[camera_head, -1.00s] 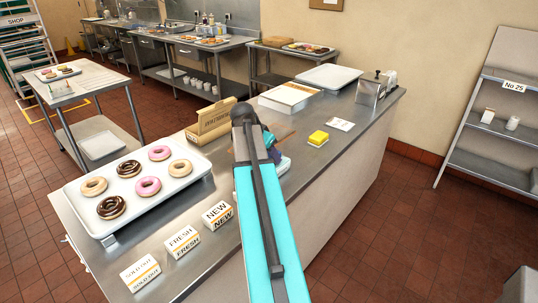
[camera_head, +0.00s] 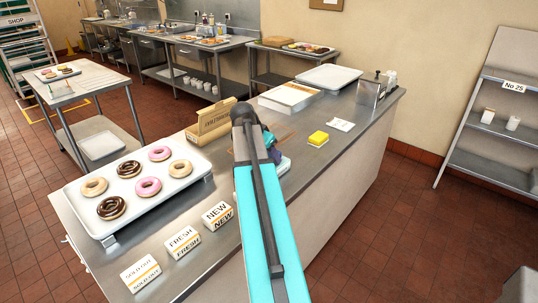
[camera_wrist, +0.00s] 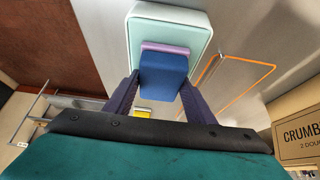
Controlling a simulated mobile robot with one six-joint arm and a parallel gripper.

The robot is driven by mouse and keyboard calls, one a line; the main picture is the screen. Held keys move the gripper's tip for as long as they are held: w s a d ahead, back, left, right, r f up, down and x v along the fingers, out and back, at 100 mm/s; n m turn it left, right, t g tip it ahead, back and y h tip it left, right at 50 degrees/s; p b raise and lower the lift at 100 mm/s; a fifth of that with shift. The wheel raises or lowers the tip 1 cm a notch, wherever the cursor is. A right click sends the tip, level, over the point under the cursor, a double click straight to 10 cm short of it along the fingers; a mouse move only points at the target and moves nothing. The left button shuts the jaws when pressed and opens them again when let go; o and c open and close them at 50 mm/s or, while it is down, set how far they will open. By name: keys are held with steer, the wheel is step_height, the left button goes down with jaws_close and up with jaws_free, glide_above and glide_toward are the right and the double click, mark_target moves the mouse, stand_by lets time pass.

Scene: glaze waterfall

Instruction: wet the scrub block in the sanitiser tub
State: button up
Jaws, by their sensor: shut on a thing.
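My gripper (camera_wrist: 160,88) is shut on a blue block with a purple strip at its far end, which I take as the scrub block (camera_wrist: 164,78). One dark finger lies on each side of it. In the wrist view the block overlaps a pale mint tub with a rounded rim (camera_wrist: 203,24), likely the sanitiser tub. I cannot tell whether the block is above the tub or inside it. In the head view my arm hides most of the gripper and block; a bluish edge of the tub (camera_head: 284,164) shows just right of the arm.
A cardboard box (camera_head: 211,121) stands behind left. A doughnut tray (camera_head: 190,188) and several sign cards (camera_head: 181,242) are at the left and front. A metal dispenser (camera_head: 371,91) stands at the far end.

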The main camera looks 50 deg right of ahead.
steer(key=shift+r+p, duration=1.7)
steer(key=shift+r, duration=1.7)
steer(key=shift+n+t, duration=0.3)
steer(key=shift+n, duration=0.1)
